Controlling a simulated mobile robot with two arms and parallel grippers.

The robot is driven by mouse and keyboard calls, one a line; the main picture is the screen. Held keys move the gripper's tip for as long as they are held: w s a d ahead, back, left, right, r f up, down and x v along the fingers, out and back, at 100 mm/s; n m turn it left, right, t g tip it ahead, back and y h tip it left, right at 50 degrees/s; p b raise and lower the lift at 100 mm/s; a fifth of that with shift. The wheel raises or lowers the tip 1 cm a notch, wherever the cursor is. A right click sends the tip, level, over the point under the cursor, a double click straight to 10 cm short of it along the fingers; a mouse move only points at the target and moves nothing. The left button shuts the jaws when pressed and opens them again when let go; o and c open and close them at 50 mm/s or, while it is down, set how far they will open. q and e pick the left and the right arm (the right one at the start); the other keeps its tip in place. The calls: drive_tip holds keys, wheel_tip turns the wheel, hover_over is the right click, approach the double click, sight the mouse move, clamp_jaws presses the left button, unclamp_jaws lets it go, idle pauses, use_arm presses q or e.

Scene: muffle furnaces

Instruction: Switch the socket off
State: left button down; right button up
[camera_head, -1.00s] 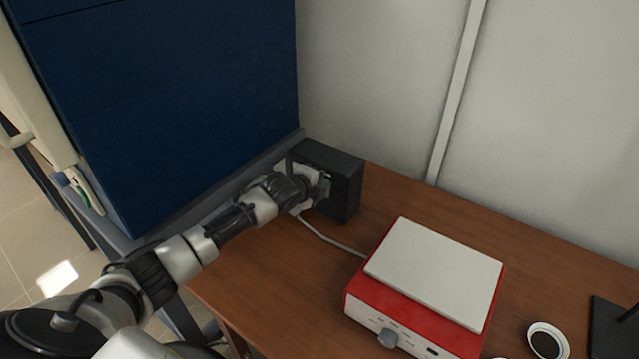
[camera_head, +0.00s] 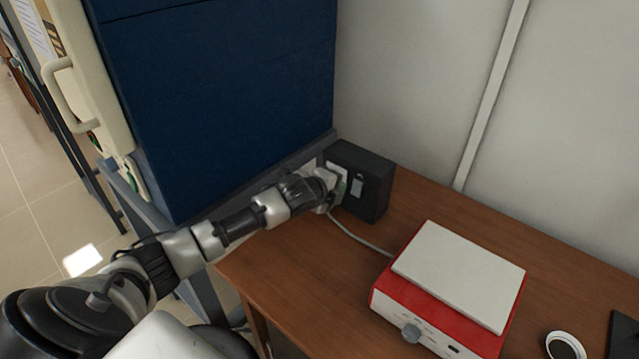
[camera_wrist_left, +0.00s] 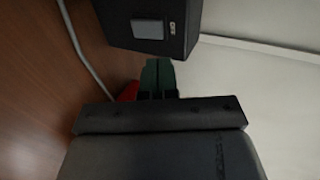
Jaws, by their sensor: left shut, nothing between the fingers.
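The socket is a dark box (camera_head: 376,178) standing on the wooden table against the wall, beside the blue cabinet. A light grey rocker switch (camera_head: 357,186) shows on its front face. In the left wrist view, the socket box (camera_wrist_left: 187,22) is at the top, with the pale switch plate (camera_wrist_left: 148,28) on its face. My left gripper (camera_head: 340,187) is just left of the switch in the head view and covers part of the box front. In the wrist view its shut, empty fingers (camera_wrist_left: 158,74) appear apart from the switch. My right gripper is not in view.
A white cable (camera_head: 358,238) runs from the socket area to a red and white hot plate (camera_head: 455,285) on the table (camera_head: 290,260).

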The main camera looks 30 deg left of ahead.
use_arm(q)
drive_tip(key=s+r, duration=0.4)
drive_tip(key=shift+s+a+r+b, duration=0.15)
drive_tip(key=shift+s+a+b, duration=0.15)
drive_tip(key=shift+s, duration=0.1)
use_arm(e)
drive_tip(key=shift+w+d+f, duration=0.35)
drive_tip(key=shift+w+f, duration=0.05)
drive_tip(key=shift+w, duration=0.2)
use_arm(q)
drive_tip(key=shift+d, duration=0.1)
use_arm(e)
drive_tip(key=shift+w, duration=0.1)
